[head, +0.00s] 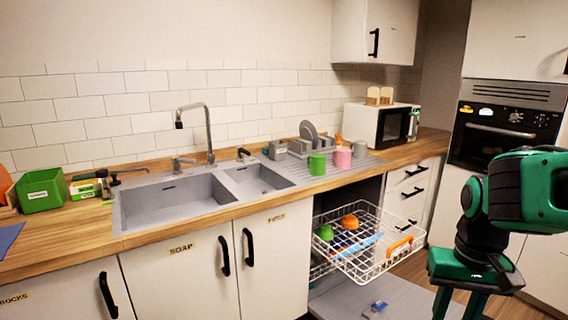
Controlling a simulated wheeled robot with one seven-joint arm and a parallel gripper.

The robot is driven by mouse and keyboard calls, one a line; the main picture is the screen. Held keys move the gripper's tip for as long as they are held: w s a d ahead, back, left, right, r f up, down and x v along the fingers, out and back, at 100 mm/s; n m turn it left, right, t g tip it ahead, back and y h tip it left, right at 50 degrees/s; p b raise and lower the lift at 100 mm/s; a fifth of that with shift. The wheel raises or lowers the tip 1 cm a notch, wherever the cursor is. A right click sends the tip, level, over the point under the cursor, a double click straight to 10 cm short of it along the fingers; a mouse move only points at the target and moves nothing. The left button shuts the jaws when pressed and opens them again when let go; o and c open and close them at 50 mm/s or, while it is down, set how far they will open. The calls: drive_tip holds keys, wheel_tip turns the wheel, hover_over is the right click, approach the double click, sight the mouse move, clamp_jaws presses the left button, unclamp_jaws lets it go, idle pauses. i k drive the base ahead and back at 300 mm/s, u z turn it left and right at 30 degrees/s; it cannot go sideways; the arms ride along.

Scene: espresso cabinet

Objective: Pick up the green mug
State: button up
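The green mug (317,164) stands upright on the sink's grey drainboard, just left of a pink mug (342,158). My gripper (456,312) hangs at the lower right, pointing down, well to the right of the mug and apart from it. Its two green fingers stand apart with nothing seen between them, and their tips reach the bottom edge of the view. A green item (325,232), possibly another cup or bowl, lies in the pulled-out dishwasher rack.
The white wire rack (382,268) juts out below the counter, holding an orange item (350,221). The open dishwasher door (345,300) lies low. A grey dish rack (309,143) stands behind the mugs, a microwave (380,124) to their right. The double sink (180,202) lies left.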

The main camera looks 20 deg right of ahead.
sight(317, 164)
drive_tip(key=i, duration=1.55)
drive_tip(key=z, duration=0.5)
